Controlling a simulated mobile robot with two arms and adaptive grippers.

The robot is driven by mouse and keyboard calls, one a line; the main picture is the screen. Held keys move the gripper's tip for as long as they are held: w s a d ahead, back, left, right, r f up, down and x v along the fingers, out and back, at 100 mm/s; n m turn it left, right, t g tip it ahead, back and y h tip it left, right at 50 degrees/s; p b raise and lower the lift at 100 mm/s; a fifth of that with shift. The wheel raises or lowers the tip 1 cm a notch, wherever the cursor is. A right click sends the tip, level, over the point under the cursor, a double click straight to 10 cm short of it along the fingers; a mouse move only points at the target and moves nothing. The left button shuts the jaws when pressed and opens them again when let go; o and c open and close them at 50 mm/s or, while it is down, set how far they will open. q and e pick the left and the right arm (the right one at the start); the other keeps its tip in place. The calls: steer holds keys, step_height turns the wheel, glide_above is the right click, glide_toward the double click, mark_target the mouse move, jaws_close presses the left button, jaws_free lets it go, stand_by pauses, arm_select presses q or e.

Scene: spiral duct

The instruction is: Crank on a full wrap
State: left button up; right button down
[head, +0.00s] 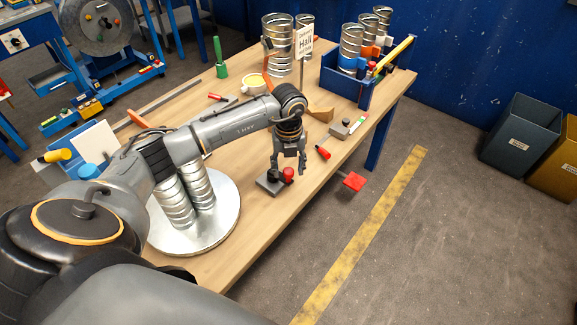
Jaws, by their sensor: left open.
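Two ribbed silver spiral duct pieces (187,197) stand on a round pale metal plate (230,215) at the table's near left. A dark small block with a red knob (288,174) sits near the table's right edge. My left gripper (288,168) points down, open, with its fingers just above or beside this knob; I cannot tell if they touch it. A red block-shaped handle (353,181) sticks out past the table's right edge; what it joins to is unclear. Which part is the crank I cannot tell. My right gripper is not in view.
Taller ducts (277,42) stand at the back. Floor to the right is open up to two bins (520,135).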

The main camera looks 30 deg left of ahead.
arm_select(q)
jaws_close()
steer(key=shift+w, duration=0.1)
stand_by(0.3)
